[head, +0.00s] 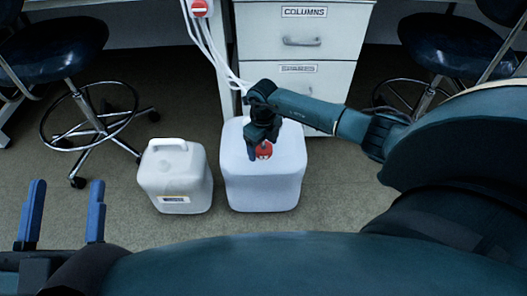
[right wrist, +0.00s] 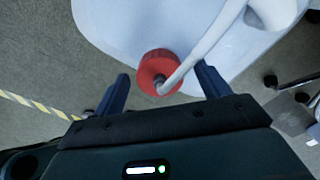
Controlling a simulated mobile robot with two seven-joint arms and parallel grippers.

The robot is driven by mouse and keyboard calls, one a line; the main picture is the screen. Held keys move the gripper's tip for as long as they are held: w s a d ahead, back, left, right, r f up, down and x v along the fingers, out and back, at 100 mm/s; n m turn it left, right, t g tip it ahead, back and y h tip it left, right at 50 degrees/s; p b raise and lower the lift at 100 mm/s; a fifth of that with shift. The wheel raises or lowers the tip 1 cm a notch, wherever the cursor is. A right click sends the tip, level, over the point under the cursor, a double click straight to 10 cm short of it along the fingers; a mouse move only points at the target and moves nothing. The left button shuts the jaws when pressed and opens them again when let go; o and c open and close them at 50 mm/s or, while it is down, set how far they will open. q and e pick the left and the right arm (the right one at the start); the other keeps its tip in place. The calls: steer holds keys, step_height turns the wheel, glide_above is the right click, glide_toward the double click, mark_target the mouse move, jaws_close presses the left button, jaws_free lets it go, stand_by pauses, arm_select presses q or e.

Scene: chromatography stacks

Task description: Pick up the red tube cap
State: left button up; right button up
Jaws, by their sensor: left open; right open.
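The red tube cap (head: 264,150) sits on top of the larger white container (head: 262,190), partly hidden by my right gripper in the head view. In the right wrist view the cap (right wrist: 152,64) is round and ribbed, with a pale tube (right wrist: 205,45) running out of it. My right gripper (right wrist: 164,74) is open, and the cap appears between its two blue fingertips with gaps at the sides. I cannot tell how far above the cap the fingers are. My left gripper (head: 67,184) is open and empty at the lower left of the head view.
A smaller white jug (head: 175,180) with a handle stands on the floor left of the container. A drawer cabinet (head: 300,55) is behind. White tubes (head: 205,40) hang from above at its left. Wheeled chairs stand at both sides (head: 55,45) (head: 455,45).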

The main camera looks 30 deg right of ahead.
steer(key=c, duration=1.1)
steer(key=shift+o, duration=0.2)
